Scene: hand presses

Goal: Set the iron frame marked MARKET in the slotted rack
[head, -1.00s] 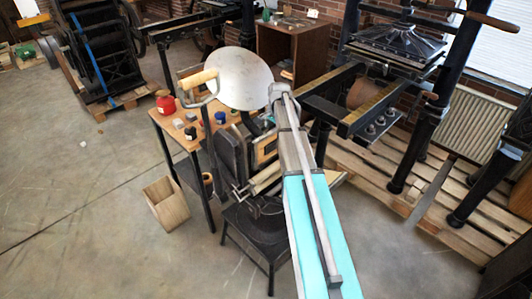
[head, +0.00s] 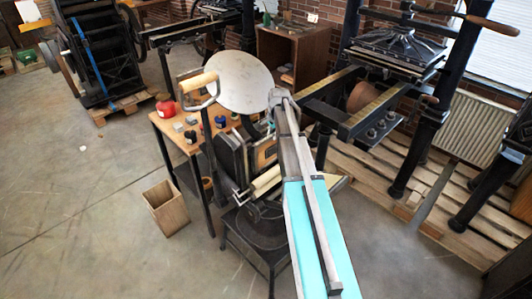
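A dark-edged piece with a tan wooden face (head: 265,154) sits in the press, partly covered by my arm. I cannot tell whether it is the iron frame, and I can read no MARKET marking. I cannot make out a slotted rack. My teal and grey arm reaches up from the bottom, across the press's right side. My gripper's fingers do not show.
An open wooden box (head: 166,208) stands on the floor. A large iron press (head: 395,45) stands on pallets (head: 400,185) at the right. The left floor is mostly clear.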

